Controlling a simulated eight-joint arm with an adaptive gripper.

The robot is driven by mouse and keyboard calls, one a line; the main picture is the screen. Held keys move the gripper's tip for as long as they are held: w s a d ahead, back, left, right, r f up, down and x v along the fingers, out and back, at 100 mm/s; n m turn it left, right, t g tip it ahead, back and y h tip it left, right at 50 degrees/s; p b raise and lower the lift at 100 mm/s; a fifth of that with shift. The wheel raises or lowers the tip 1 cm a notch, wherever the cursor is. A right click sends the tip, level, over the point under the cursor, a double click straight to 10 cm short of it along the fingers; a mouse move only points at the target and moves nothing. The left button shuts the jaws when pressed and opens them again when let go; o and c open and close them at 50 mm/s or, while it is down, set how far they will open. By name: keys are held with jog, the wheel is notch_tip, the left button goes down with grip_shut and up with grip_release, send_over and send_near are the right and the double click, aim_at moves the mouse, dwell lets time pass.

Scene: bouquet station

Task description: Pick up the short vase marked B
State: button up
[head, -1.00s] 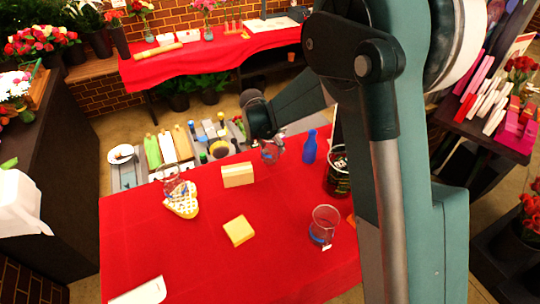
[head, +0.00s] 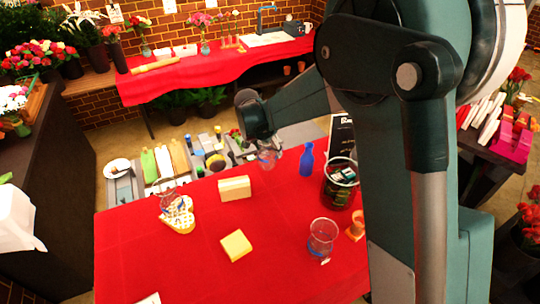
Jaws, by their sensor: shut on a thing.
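My gripper (head: 271,148) is small in the head view, over the far edge of the red table. It is shut on a small clear glass vessel (head: 266,159), which looks like a short vase and appears upright. No letter on it can be read, and I cannot tell its clearance above the table. Another short clear glass vase (head: 322,238) with a small white tag stands at the table's right; its marking is also too small to read. A further clear glass vessel (head: 168,196) stands by a yellow rack with holes (head: 180,215) at the left.
A blue bottle vase (head: 306,160) stands just right of my gripper. A dark bin (head: 340,184) and an orange pot (head: 356,226) are near my arm. A tan block (head: 234,188) and a yellow block (head: 236,245) lie mid-table. The red table's (head: 190,270) front is mostly clear.

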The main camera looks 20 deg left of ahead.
notch_tip(320, 180, up, 5)
dwell(0.4)
